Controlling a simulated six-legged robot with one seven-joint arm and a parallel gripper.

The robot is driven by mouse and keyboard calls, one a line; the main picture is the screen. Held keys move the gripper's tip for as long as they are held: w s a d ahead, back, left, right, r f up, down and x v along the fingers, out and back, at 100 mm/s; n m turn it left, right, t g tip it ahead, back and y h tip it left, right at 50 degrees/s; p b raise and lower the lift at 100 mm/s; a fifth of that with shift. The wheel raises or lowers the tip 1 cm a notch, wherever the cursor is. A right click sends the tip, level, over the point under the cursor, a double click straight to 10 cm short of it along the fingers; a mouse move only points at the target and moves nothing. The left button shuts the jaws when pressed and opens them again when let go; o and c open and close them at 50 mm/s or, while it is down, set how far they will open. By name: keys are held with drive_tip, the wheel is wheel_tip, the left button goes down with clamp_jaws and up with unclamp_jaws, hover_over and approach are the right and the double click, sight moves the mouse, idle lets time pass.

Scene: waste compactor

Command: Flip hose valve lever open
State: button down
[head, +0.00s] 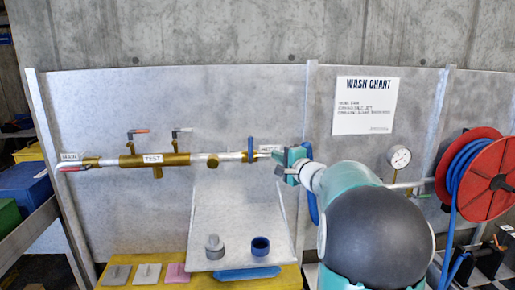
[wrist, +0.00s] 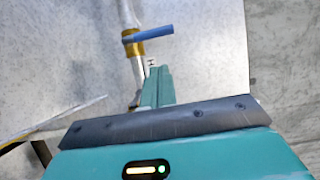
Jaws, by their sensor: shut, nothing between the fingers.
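A brass valve with a blue lever (head: 250,149) sits at the right part of the wall pipe in the head view. The lever stands upright there, crossing the pipe. In the wrist view the blue lever (wrist: 153,34) lies across the brass body (wrist: 133,47), beyond my fingertips. My gripper (head: 281,170) is just right of this valve, its fingers shut and empty. In the wrist view my gripper (wrist: 157,72) points toward the valve, with a visible gap to the lever. A white label (head: 268,149) beside the valve is partly hidden and unreadable.
The pipe (head: 228,157) carries a brass section labelled TEST (head: 153,159) and several other levers, including a red one (head: 70,168) at left. A tilted panel (head: 235,215) with two round fittings stands below. A gauge (head: 399,157) and red hose reel (head: 485,175) are right.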

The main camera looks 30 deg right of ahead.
sight(250, 148)
drive_tip(key=shift+w, duration=0.1)
drive_tip(key=w, duration=0.9)
drive_tip(key=shift+w, duration=0.4)
